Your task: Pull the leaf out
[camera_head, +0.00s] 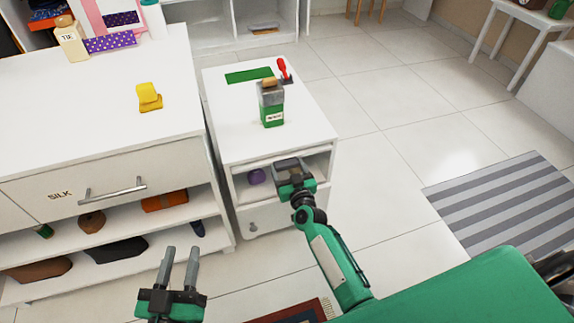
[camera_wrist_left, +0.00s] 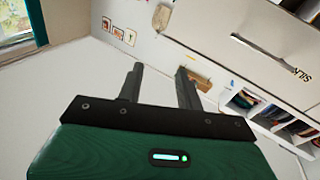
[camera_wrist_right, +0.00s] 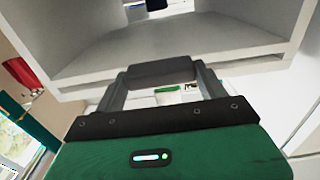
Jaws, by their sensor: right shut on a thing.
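The small white cabinet (camera_head: 222,150) has an open compartment under its top and a drawer with a round knob below. My right gripper (camera_head: 290,167) is at the front of that compartment. In the right wrist view my right gripper (camera_wrist_right: 161,73) is shut on a dark grey grip (camera_wrist_right: 160,68) at the white front edge (camera_wrist_right: 95,86). I take this edge to be the leaf's, but cannot clearly tell its board from the cabinet. My left gripper (camera_head: 179,252) is open and empty, low in front of the wide dresser; its fingers stand apart in the left wrist view (camera_wrist_left: 160,78).
A green and grey tin (camera_head: 272,108), a green mat (camera_head: 249,75) and a red-handled tool (camera_head: 283,70) are on the cabinet top. The dresser (camera_head: 60,165) stands left; open floor (camera_head: 400,110) lies right.

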